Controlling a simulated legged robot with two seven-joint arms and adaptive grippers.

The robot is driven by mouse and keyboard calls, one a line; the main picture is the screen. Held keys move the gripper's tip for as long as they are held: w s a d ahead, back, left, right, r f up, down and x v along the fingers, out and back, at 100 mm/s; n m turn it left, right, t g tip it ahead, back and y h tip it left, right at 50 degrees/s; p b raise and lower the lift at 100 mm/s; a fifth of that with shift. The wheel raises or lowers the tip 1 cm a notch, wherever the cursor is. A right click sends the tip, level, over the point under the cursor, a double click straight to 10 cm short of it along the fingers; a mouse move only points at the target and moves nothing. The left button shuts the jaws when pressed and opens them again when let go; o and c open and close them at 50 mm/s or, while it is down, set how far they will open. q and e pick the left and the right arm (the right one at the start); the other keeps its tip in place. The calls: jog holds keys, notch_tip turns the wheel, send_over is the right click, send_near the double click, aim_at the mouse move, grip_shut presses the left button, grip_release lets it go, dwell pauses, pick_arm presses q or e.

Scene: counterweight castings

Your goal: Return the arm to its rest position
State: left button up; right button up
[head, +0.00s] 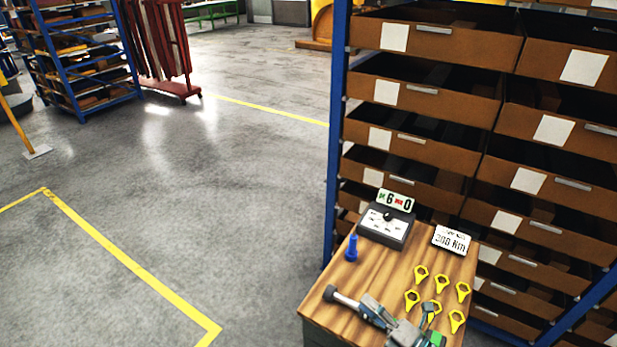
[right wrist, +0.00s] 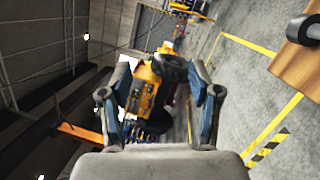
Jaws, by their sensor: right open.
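My right gripper (head: 374,311) is low in the head view, in front of the wooden table top (head: 322,312). In the right wrist view its two blue-grey fingers (right wrist: 166,120) stand wide apart, with nothing between them but the distant room. A grey tool with a dark round end (head: 345,300) lies by the table's left edge, partly hidden by the gripper. Its dark end also shows at the top right of the right wrist view (right wrist: 303,29). My left gripper is in neither view.
Several yellow ring tags (head: 412,299), a blue peg (head: 352,248), a grey box with dials (head: 386,226) and a white card (head: 451,240) lie on the table. A blue rack of brown bins (head: 424,96) stands behind. The floor to the left (head: 200,190) is clear.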

jog(key=s+d+f+m+h, duration=0.2)
jog(key=d+f+m+h, duration=0.3)
jog(key=f+m+h, duration=0.45)
jog(key=s+d+f+m+h, duration=0.2)
jog(key=d+f+m+h, duration=0.35)
jog(key=m, duration=0.75)
jog(key=s+a+f+m+g, duration=0.25)
jog(key=s+f+g, duration=0.3)
jog(key=s, duration=0.35)
jog(key=s+a+f+m+g, duration=0.2)
jog(key=s+f+m+g, duration=0.3)
jog(key=s, duration=0.4)
notch_tip(320, 180, down, 28)
jog(key=s+n, duration=0.1)
jog(key=s, duration=0.1)
jog(key=s+d+f+g, duration=0.1)
jog(key=s+f, duration=0.6)
jog(key=s, duration=0.1)
jog(key=s+d+f+g, duration=0.1)
jog(key=s+d+f, duration=0.1)
jog(key=s+f, duration=0.6)
jog(key=shift+s+d+n, duration=0.25)
jog(key=shift+s+n, duration=0.05)
jog(key=shift+s, duration=0.1)
